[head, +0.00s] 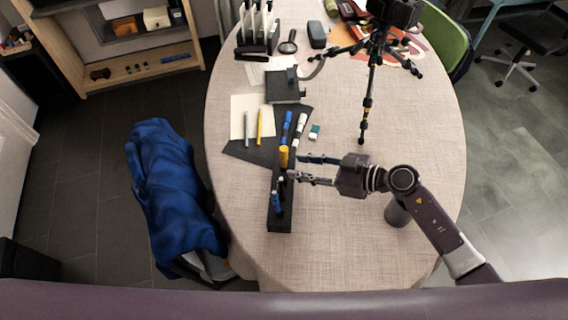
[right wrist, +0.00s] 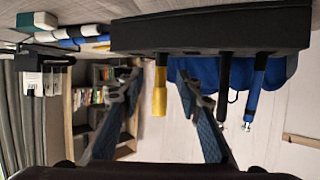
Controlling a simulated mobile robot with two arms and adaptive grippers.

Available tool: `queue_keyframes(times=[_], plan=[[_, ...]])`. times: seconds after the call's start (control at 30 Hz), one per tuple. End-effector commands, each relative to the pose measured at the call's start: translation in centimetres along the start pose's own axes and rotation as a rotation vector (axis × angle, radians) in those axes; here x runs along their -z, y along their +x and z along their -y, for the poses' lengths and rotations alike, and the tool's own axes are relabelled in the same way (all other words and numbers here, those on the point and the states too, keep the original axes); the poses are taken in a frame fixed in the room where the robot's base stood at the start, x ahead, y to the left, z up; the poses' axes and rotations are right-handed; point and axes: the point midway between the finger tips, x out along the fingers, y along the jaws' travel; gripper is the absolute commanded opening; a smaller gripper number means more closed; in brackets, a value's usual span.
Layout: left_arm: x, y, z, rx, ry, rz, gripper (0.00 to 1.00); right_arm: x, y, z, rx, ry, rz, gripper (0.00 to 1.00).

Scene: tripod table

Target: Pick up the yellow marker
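The yellow marker (head: 284,156) stands in the far part of a long black holder (head: 280,218) on the table. In the right wrist view, which looks upside down, the yellow marker (right wrist: 160,88) sticks out of the black holder (right wrist: 210,33). My right gripper (head: 294,168) is open, just to the right of the marker. In the right wrist view, the open fingers of the right gripper (right wrist: 158,76) lie on either side of the marker, with visible gaps. My left gripper is not in view.
A blue marker (head: 276,200) and dark pens also stand in the holder. Blue and white markers lie beyond it on a dark mat, near a paper with a yellow pen (head: 259,126). A tripod (head: 368,90) stands behind my right gripper. A grey cup (head: 397,212) sits under my arm.

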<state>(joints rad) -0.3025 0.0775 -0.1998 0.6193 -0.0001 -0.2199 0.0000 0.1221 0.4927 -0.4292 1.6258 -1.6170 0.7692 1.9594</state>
Motion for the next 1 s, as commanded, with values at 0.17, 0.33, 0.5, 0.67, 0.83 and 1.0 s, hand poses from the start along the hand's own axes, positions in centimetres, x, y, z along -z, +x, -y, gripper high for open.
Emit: queue_keyframes(times=[0.17, 0.33, 0.5, 0.67, 0.83, 1.0], plan=[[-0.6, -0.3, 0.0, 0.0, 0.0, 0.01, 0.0, 0.6, 2.4, 0.2, 0.0, 0.0, -0.005, 0.33], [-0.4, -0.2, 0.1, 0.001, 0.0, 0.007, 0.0, 0.5, 4.8, 0.2, -0.002, -0.001, -0.004, 0.33], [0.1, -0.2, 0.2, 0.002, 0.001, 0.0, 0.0, 0.6, 5.6, 0.2, -0.003, -0.003, -0.004, 0.33], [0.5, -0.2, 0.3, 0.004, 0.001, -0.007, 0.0, 0.5, 5.6, 0.2, -0.003, -0.003, -0.003, 0.33], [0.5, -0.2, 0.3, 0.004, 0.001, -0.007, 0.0, 0.5, 5.6, 0.2, -0.003, -0.002, -0.004, 0.15], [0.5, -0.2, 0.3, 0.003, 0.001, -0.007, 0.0, 0.5, 5.6, 0.2, -0.003, -0.002, -0.003, 0.0]])
